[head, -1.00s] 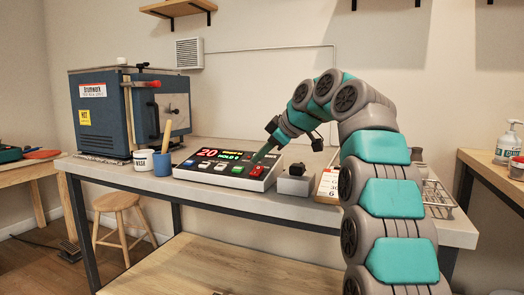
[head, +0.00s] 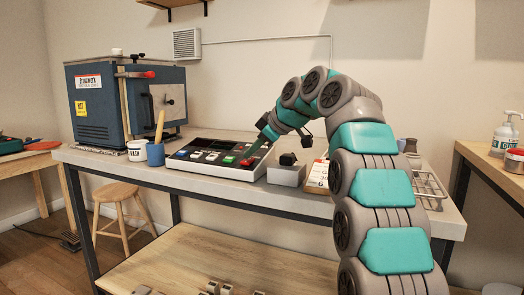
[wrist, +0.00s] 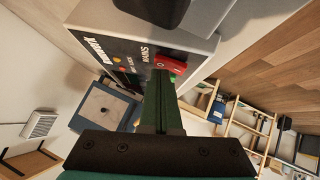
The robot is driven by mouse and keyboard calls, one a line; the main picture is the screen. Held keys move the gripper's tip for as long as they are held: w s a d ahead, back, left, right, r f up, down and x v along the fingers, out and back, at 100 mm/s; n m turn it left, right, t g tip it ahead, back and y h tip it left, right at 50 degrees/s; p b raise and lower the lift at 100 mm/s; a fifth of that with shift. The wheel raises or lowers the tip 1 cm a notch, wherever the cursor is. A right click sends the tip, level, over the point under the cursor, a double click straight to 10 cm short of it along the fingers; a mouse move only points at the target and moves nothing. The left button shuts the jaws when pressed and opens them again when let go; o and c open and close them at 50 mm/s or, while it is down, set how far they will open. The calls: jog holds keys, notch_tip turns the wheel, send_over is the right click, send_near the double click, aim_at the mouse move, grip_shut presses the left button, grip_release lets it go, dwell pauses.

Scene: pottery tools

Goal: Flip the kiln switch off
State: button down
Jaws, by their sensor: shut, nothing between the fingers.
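The kiln control box (head: 203,170) lies on the bench, its display (head: 216,146) dark. The red kiln switch (head: 247,162) is at its right end; it also shows in the wrist view (wrist: 174,64) beside the label MAINS, with a bit of green below it. My gripper (head: 256,149) is shut and empty, its tip at the switch; whether it touches cannot be told. In the wrist view the shut fingers (wrist: 160,100) point at the switch and hide part of the panel.
The blue kiln (head: 90,105) stands at the bench's left end. A white cup (head: 138,151) and a blue cup with a wooden handle (head: 155,155) stand left of the box. A grey block with a black top (head: 287,175) is close on its right.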

jog(key=shift+d+f, duration=0.1)
jog(key=shift+f, duration=0.15)
jog(key=shift+s+b, duration=0.1)
jog(key=shift+b, duration=0.2)
jog(key=shift+s+a+f+b, duration=0.15)
jog(key=shift+s+a+b, duration=0.1)
jog(key=shift+s+b, duration=0.25)
jog(key=shift+a, duration=0.1)
